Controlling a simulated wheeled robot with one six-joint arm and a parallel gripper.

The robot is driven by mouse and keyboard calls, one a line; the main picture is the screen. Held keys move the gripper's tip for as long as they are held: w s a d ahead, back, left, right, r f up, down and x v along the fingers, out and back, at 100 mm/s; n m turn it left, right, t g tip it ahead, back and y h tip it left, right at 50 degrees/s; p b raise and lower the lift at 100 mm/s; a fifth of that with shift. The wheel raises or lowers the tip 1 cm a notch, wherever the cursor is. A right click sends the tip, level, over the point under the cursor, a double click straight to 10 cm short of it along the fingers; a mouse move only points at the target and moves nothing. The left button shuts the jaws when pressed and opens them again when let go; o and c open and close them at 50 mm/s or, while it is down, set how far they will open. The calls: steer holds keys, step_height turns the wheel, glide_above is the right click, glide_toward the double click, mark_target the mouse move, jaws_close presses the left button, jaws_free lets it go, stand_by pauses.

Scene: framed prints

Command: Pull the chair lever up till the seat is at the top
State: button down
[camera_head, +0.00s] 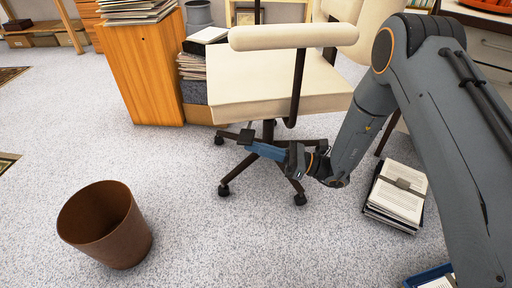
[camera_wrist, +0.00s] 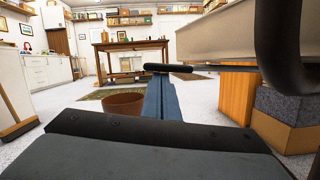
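The office chair has a cream seat (camera_head: 275,84) and a dark five-star base on casters. Its dark lever (camera_head: 246,136) sticks out to the left below the seat. In the wrist view the lever (camera_wrist: 168,68) is a short dark bar lying across the far end of my blue fingers. My gripper (camera_head: 258,147) reaches in from the right under the seat, its fingertips close below the lever. The blue fingers (camera_wrist: 162,98) look shut together, with no lever visible between them. I cannot tell whether they touch the lever.
A cream armrest (camera_head: 293,36) overhangs the seat. A brown bin (camera_head: 105,225) stands at the left front. A wooden cabinet (camera_head: 143,75) stands behind left, and a tray of papers (camera_head: 396,195) lies on the floor right.

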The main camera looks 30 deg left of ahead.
steer(key=w+d+f+p, duration=0.1)
steer(key=w+d+f, duration=0.1)
steer(key=d+f, duration=0.4)
steer(key=v, duration=0.3)
steer(key=shift+d+r, duration=0.15)
steer(key=shift+d, duration=0.1)
stand_by(0.6)
